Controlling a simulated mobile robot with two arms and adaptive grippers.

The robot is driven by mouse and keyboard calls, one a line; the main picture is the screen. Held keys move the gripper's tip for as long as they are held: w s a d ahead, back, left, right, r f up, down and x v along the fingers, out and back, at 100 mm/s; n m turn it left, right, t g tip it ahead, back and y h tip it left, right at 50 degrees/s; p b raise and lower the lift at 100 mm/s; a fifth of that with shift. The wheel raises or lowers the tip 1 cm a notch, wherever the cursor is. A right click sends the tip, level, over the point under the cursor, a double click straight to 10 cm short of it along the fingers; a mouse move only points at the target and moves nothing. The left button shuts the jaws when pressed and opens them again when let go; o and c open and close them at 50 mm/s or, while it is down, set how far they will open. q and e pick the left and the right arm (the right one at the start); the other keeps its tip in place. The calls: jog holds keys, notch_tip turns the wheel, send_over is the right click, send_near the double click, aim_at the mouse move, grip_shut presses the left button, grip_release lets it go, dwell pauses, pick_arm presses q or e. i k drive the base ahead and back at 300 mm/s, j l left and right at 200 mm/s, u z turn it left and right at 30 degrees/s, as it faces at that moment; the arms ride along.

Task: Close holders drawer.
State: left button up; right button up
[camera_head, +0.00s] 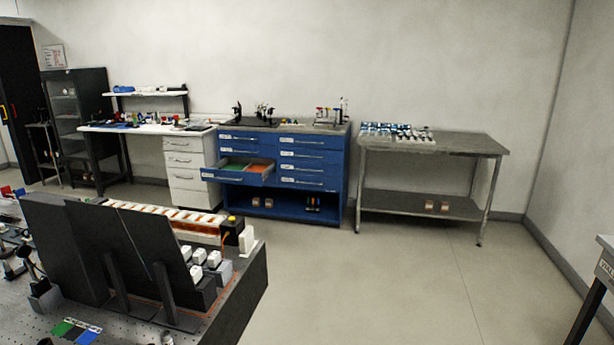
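A blue drawer cabinet (331,158) stands against the back wall, with two columns of labelled drawers. One drawer (237,177) low in its left column is pulled out toward me. Green and orange contents show inside it. Its label is too small to read, so I cannot tell from the text whether it is the holders drawer. The other drawers of the blue cabinet look shut. Neither of my grippers is in view.
An optical bench (135,327) with black panels fills the near left. A grey metal table (450,146) stands right of the cabinet, and a white desk (150,129) with drawers stands left. Another table (605,268) edges in at right. The floor (400,285) between is clear.

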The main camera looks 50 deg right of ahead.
aim_at(241, 169)
jog(key=z, duration=1.15)
jog(key=i+l+z, duration=0.25)
jog(key=i, duration=0.25)
jog(key=i+l+z, duration=0.2)
jog(key=i+l, duration=0.15)
jog(key=i, duration=0.35)
jog(key=i+l+z, duration=0.2)
jog(key=i, duration=0.55)
jog(key=i+l+z, duration=0.2)
jog(key=i, duration=0.5)
jog(key=i+j+u, duration=0.1)
jog(key=i+u, duration=0.3)
jog(key=i, duration=0.15)
jog(key=i+u, duration=0.35)
jog(key=i, duration=0.2)
jog(key=i+l+u, duration=0.2)
jog(key=i+u, duration=0.2)
jog(key=i+j+u, duration=0.1)
jog(key=i, duration=0.45)
jog(key=i+j, duration=0.15)
jog(key=i, duration=0.45)
jog(key=j+u, duration=0.05)
